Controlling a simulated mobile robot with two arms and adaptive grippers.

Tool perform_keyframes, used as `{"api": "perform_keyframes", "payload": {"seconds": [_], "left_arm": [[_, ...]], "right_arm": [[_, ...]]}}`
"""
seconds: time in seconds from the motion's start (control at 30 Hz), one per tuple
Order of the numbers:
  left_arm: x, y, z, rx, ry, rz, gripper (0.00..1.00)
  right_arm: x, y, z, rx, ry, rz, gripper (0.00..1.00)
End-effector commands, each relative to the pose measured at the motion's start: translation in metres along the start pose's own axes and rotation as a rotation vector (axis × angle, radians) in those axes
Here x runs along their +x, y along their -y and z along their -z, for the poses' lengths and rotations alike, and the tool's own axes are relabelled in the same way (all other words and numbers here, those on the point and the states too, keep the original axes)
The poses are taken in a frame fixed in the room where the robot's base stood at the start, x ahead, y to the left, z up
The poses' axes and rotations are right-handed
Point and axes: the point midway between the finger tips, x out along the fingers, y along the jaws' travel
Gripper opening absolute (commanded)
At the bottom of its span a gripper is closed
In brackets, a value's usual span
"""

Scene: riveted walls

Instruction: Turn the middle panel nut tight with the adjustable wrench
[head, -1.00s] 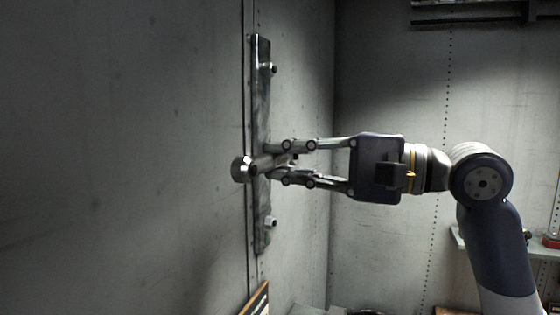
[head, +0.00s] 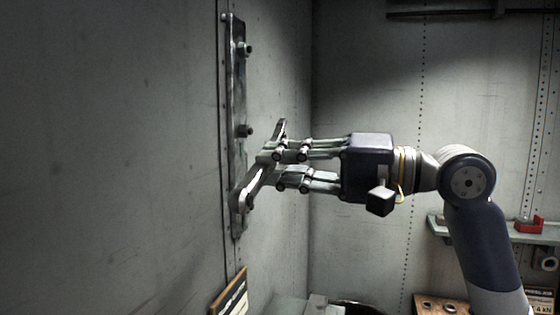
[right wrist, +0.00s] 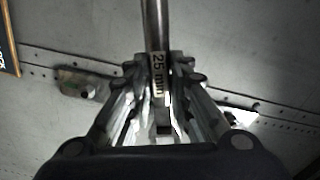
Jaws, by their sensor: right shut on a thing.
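A narrow upright metal panel (head: 237,90) is fixed to the left wall in the head view. Its upper nut (head: 245,49) and middle nut (head: 245,131) show clear of the tool; the lower nut's place is behind the wrench. My right gripper (head: 278,168) is shut on the grey adjustable wrench (head: 262,180). The wrench is tilted, with one end low left in front of the panel's lower part and the other up right. It appears apart from the middle nut. In the right wrist view the wrench (right wrist: 157,25) bears a "25 mm" label between the fingers. My left gripper is out of view.
A framed sign (head: 230,293) stands out low beside the wall; it also shows in the right wrist view (right wrist: 8,45). A shelf (head: 510,234) with a red object (head: 530,225) is at the right. The wall between the panel and the corner is clear.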

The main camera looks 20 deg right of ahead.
Motion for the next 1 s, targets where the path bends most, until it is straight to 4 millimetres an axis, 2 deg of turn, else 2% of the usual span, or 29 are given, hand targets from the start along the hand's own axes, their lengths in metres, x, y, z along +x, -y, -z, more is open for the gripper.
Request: {"api": "perform_keyframes", "payload": {"seconds": [0.03, 0.13, 0.57, 1.0], "left_arm": [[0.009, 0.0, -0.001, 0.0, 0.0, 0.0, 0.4], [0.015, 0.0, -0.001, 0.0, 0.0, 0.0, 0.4], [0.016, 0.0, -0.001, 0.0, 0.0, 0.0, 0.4], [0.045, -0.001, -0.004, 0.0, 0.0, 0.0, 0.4]], "right_arm": [[-0.001, -0.009, -0.001, -0.043, -0.002, 0.003, 0.0], [-0.001, -0.016, -0.002, -0.117, -0.003, 0.003, 0.0], [0.0, -0.018, -0.001, -0.169, -0.002, 0.003, 0.0], [0.0, -0.059, 0.013, -0.513, -0.003, 0.001, 0.0]]}}
